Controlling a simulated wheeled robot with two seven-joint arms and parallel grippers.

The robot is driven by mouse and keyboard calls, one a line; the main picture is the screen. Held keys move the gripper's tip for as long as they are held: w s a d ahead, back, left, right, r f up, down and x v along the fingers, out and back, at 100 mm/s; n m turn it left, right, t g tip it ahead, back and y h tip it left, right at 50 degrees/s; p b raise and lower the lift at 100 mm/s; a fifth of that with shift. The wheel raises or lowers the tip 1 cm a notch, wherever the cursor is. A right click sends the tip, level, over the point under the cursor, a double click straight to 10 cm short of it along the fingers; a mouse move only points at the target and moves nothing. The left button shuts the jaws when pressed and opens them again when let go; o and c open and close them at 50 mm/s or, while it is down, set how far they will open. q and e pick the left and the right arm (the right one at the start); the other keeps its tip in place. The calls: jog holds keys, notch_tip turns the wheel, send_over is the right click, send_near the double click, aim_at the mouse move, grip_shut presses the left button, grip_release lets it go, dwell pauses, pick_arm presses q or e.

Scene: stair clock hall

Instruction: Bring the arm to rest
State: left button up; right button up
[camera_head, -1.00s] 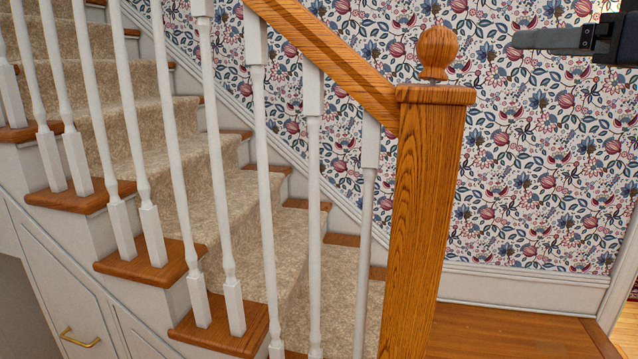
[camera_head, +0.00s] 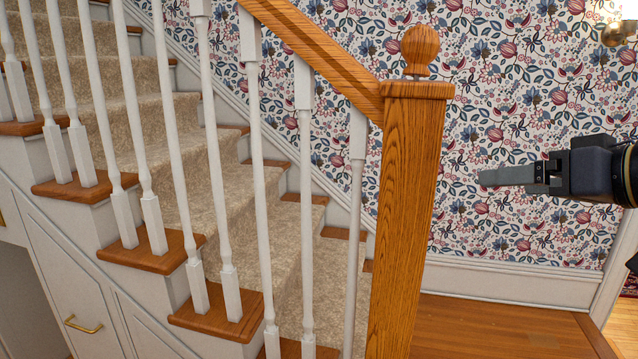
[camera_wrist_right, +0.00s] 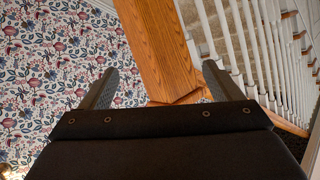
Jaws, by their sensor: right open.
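My right gripper (camera_head: 500,176) comes in from the right edge in the head view, in front of the floral wallpaper and to the right of the wooden newel post (camera_head: 408,215). Its fingers point left toward the post, and a strip of wallpaper shows between them and the post. In the right wrist view the two fingers of my right gripper (camera_wrist_right: 158,88) stand wide apart and empty. The post (camera_wrist_right: 158,45) shows beyond and between them there. My left gripper is in neither view.
The oak handrail (camera_head: 315,50) slopes down to the post from the upper left. White balusters (camera_head: 264,180) line the carpeted stairs (camera_head: 180,145). A cupboard door with a brass handle (camera_head: 83,325) is at the lower left. Wooden floor (camera_head: 490,328) lies right of the post.

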jog(key=s+a+f+m+g+h, duration=0.1)
jog(key=s+f, duration=0.5)
jog(key=f, duration=0.6)
jog(key=s+a+f+m+g, duration=0.1)
jog(key=s+f, duration=0.5)
jog(key=f, duration=0.6)
jog(key=s+a+f+m+g+h, duration=0.1)
jog(key=s+f, duration=0.5)
jog(key=f, duration=0.6)
jog(key=a+m+g, duration=0.1)
jog(key=a+g, duration=0.1)
jog(key=g, duration=0.1)
jog(key=shift+a+f+g+h, duration=0.15)
jog(key=shift+g+h, duration=0.15)
jog(key=shift+s, duration=0.1)
